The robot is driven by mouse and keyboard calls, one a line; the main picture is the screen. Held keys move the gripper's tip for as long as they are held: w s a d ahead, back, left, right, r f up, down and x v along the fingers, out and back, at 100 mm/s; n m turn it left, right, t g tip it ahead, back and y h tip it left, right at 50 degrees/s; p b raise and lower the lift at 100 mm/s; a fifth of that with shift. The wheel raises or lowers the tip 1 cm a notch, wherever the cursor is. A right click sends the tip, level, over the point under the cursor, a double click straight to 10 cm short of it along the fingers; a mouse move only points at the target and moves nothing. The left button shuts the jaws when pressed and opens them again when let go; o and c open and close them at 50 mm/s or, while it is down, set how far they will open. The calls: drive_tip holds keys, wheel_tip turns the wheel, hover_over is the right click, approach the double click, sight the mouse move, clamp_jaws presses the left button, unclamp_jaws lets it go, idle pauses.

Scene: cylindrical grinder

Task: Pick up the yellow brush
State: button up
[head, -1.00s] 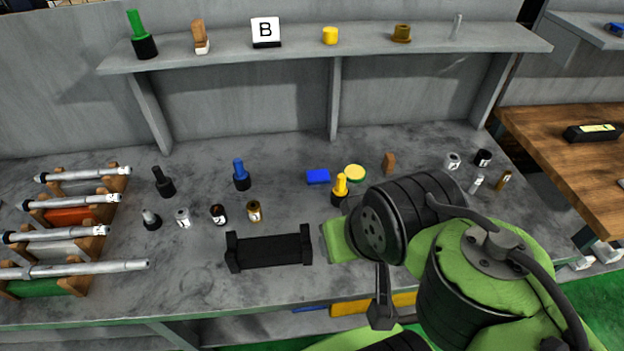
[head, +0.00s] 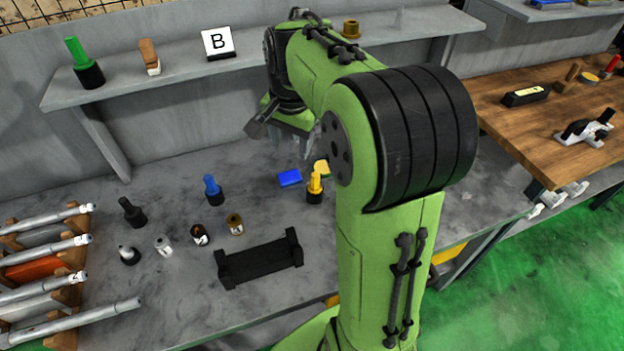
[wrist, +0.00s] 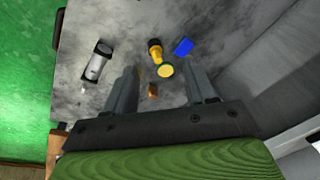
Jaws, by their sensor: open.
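The yellow brush (head: 314,188) stands upright on the grey bench in the head view, with a yellow handle above a black lower part. It sits just left of my arm's big elbow joint. In the wrist view the brush (wrist: 155,50) shows ahead of the fingers, apart from them, near a yellow-topped round tin (wrist: 166,70) and a blue block (wrist: 184,46). My gripper (wrist: 163,85) is open and empty, its two grey fingers spread wide. In the head view it hangs above the bench, behind and left of the brush, partly hidden by my arm.
A black cradle (head: 260,262) stands in front of the brush. A blue brush (head: 213,190) and several small bottles stand to the left. The shelf (head: 140,82) runs above the back of the bench. A brown block (wrist: 152,89) lies between the fingers in the wrist view.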

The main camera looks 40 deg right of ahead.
drive_tip(key=w+d+f+m+g+y+p, duration=0.1)
drive_tip(key=w+d+f+m, duration=0.4)
drive_tip(key=d, duration=0.2)
drive_tip(key=m+y+p, duration=0.1)
drive_tip(key=m, duration=0.3)
approach(315, 174)
drive_tip(key=shift+g, duration=0.3)
drive_tip(key=f, duration=0.4)
drive_tip(key=a+f+b, duration=0.1)
drive_tip(key=f, duration=0.3)
drive_tip(key=w+f, duration=0.1)
drive_tip(key=f, duration=0.3)
drive_tip(key=shift+a+f, duration=0.15)
drive_tip(key=shift+a, duration=0.2)
clamp_jaws()
